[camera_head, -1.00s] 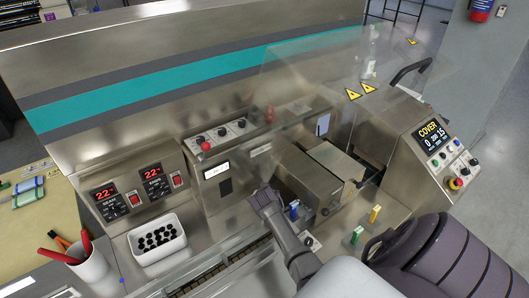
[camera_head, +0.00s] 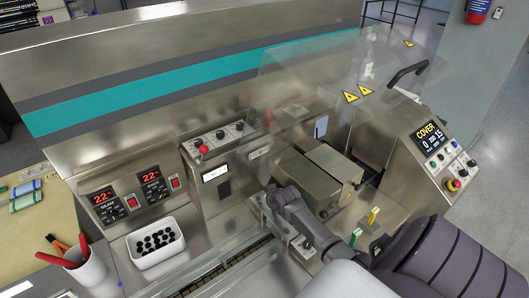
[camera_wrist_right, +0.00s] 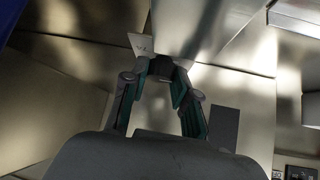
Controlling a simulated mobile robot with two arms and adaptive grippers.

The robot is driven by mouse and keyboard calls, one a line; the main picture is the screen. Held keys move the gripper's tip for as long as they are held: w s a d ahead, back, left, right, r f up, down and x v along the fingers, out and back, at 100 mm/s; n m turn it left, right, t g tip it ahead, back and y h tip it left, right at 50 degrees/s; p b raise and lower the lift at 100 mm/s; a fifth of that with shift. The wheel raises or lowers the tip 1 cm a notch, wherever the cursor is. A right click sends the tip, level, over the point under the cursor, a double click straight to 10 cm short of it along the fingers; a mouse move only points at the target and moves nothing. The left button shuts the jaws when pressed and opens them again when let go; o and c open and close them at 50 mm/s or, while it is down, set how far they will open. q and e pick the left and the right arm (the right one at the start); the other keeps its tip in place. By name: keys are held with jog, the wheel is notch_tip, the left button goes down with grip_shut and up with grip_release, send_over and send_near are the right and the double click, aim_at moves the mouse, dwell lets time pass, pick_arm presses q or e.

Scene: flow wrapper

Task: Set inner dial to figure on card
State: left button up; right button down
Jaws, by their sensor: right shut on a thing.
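My right gripper (camera_head: 272,197) reaches over the front of the machine, near its middle, in the head view. In the right wrist view its two fingers (camera_wrist_right: 163,72) are closed in on a small dark knob-like part (camera_wrist_right: 160,66) at the fingertips. The part's markings are hidden, so I cannot read a dial setting. A pale plate with a small dark marking (camera_wrist_right: 143,46) lies just beyond the fingertips; its text is too small to read surely. A small whitish card (camera_head: 321,126) stands on the machine behind the clear cover. My left gripper is not in view.
The clear cover (camera_head: 300,95) rises above the work area. Yellow and green blocks (camera_head: 371,219) stand right of my gripper. A control panel (camera_head: 445,150) is at right.

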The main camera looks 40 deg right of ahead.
jog(key=shift+r, duration=0.15)
jog(key=c, duration=1.3)
grip_release()
jog(key=shift+w, duration=0.1)
jog(key=o, duration=0.4)
jog(key=shift+w+d+f, duration=0.1)
jog(key=shift+f, duration=0.15)
jog(key=v, duration=1.2)
